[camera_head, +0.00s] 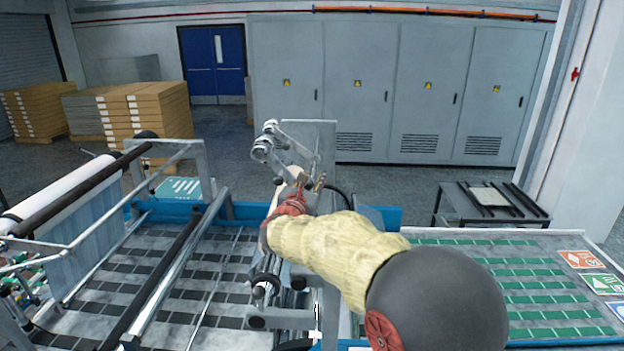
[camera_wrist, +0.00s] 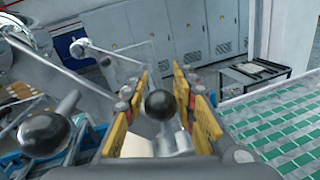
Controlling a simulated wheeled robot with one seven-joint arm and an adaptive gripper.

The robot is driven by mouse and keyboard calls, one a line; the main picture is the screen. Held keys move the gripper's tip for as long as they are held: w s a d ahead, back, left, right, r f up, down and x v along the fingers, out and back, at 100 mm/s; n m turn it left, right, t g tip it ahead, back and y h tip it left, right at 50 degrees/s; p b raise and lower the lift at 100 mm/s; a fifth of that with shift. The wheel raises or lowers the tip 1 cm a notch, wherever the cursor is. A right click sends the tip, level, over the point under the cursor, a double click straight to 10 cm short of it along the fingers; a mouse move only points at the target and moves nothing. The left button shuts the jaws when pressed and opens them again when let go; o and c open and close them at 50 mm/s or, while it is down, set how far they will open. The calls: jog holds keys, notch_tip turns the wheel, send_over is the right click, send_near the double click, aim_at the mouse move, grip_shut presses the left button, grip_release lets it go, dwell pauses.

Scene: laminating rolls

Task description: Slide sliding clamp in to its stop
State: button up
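My gripper (camera_wrist: 160,78) is open in the wrist view, with its yellow-padded fingers on either side of a black ball knob (camera_wrist: 159,104). Gaps seem to show between the knob and the pads; I cannot tell its depth relative to the fingertips. A second black ball knob (camera_wrist: 43,134) stands to the left, outside the fingers. I cannot tell for certain which part is the sliding clamp, or whether either knob belongs to it. In the head view my gripper (camera_head: 312,184) is at the middle of the machine, and my arm hides much of what lies behind it.
A metal linkage with rollers (camera_head: 268,142) and a clear plate (camera_head: 318,148) rise close beyond my gripper. A steel bar (camera_head: 180,270) crosses the patterned bed at left. A green-striped bed (camera_head: 540,285) lies at right. A small dark table (camera_head: 490,205) stands behind it.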

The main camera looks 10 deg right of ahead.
jog(key=v, duration=1.2)
